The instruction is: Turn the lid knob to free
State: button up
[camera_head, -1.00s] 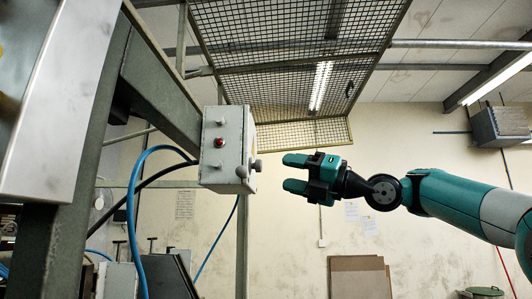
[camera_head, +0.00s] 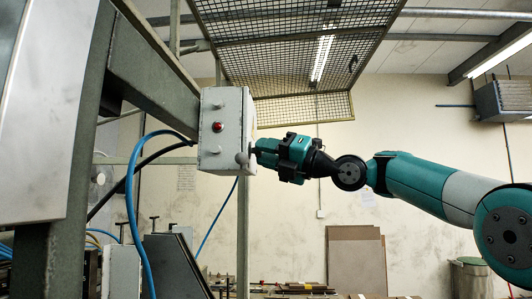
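A light grey control box (camera_head: 224,108) hangs on the dark steel frame, with a red button (camera_head: 217,126) on its front. A small grey knob (camera_head: 242,158) shows at the box's lower right edge. My gripper (camera_head: 262,151) is at the right side of the box, its teal fingertips right up against that side, beside the visible knob. A second knob that sat on this side is now hidden behind the fingers. The gap between the fingers cannot be seen, so I cannot tell whether they grip it.
The steel frame (camera_head: 145,75) stands close on the left. A wire mesh panel (camera_head: 290,60) hangs above. Open space lies below my arm, with boards (camera_head: 356,262) against the wall.

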jog(key=shift+m, duration=0.3)
jog(key=m+h+p, duration=0.2)
jog(key=m+p, duration=0.2)
jog(key=m, duration=0.1)
jog(key=m+g+h+p, duration=0.1)
jog(key=m+h+p, duration=0.1)
jog(key=m+p, duration=0.2)
jog(key=r+m+h+p, duration=0.1)
jog(key=m+h+p, duration=0.1)
jog(key=m+p, duration=0.3)
jog(key=shift+r+m+g, duration=0.1)
jog(key=shift+m+g, duration=0.3)
jog(key=shift+m, duration=0.8)
jog(key=o, duration=0.9)
